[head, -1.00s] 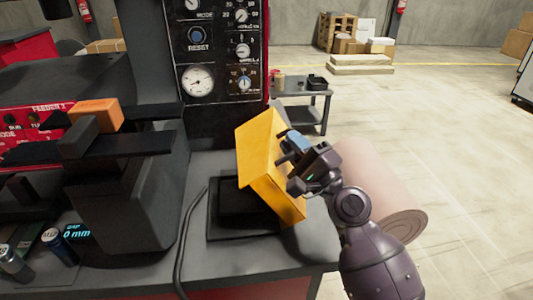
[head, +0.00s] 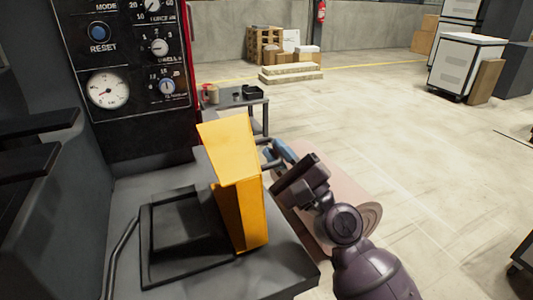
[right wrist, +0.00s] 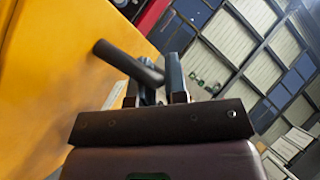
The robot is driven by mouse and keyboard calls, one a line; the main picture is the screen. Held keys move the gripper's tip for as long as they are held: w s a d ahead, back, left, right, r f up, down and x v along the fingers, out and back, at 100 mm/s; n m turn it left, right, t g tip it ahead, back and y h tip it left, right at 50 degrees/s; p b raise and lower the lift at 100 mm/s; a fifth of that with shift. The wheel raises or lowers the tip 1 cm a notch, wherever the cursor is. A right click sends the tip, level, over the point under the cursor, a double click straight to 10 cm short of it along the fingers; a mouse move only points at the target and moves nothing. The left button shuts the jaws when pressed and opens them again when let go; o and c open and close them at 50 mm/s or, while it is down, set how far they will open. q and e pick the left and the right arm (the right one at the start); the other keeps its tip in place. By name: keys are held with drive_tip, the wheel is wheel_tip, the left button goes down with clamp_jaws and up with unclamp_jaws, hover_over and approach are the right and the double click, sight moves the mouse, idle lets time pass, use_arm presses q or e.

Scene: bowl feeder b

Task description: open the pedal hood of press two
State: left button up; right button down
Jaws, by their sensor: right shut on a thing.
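The yellow pedal hood (head: 238,190) stands nearly upright along the right edge of a black square base (head: 165,268) on the grey press table. Most of the base to its left lies uncovered; the pedal itself cannot be made out in the dark. My right gripper (head: 274,156) is at the hood's right, outer side, shut on its dark bar handle. In the right wrist view the handle (right wrist: 125,61) sticks out from the yellow hood (right wrist: 45,80) and passes between the fingers (right wrist: 158,88). My left gripper is not in view.
The press panel (head: 125,65) with dials and a gauge rises behind the base. A black cable (head: 117,262) runs along the base's left. A small grey side table (head: 240,100) stands behind the hood. Open concrete floor lies to the right.

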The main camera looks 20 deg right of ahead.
use_arm(q)
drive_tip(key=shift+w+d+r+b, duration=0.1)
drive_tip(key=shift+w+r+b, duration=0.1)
drive_tip(key=shift+b, duration=0.15)
use_arm(e)
drive_tip(key=shift+d+f+m+t+h, duration=0.35)
drive_tip(key=shift+d+m+t+h, duration=0.2)
drive_tip(key=shift+m, duration=0.25)
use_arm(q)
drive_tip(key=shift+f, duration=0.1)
use_arm(e)
drive_tip(key=c, duration=1.4)
unclamp_jaws()
drive_tip(key=shift+c, duration=0.2)
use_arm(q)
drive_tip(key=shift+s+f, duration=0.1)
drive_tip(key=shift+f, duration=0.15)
use_arm(e)
drive_tip(key=shift+f, duration=0.1)
use_arm(q)
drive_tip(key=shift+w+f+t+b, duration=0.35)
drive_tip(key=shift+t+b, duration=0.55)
drive_tip(key=shift+b, duration=2.25)
use_arm(e)
drive_tip(key=v, duration=1)
drive_tip(key=shift+s+d, duration=0.25)
drive_tip(key=shift+s, duration=0.1)
